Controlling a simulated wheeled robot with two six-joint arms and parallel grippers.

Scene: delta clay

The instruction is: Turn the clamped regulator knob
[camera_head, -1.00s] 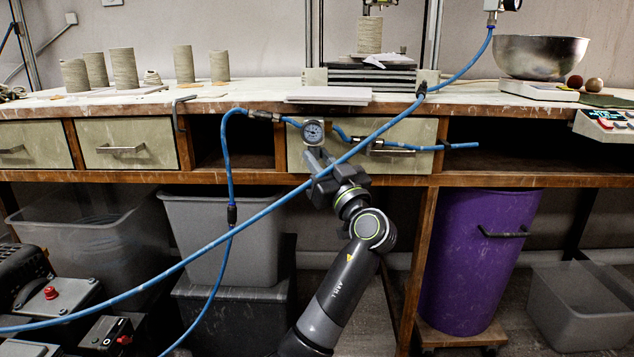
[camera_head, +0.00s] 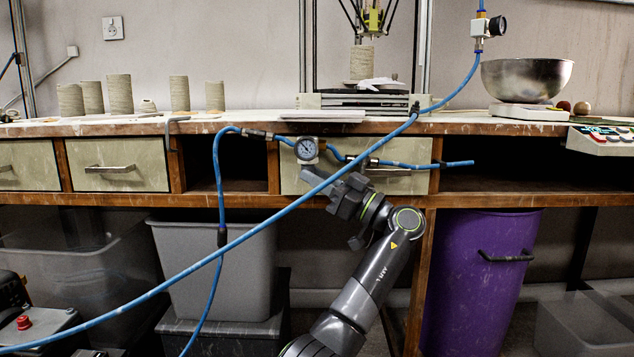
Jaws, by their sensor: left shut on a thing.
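The regulator's round pressure gauge (camera_head: 307,150) faces me at the front edge of the bench, with blue hose fittings on both sides. My left gripper (camera_head: 313,177) comes up from below right and is shut just under the gauge, on the regulator's knob. The knob itself is hidden by the jaws, so its angle cannot be seen. A blue hose (camera_head: 262,212) crosses the view diagonally in front of the gripper. My right gripper is not in view.
A drawer (camera_head: 400,180) lies behind the regulator. A grey bin (camera_head: 215,270) and a purple barrel (camera_head: 475,280) stand below.

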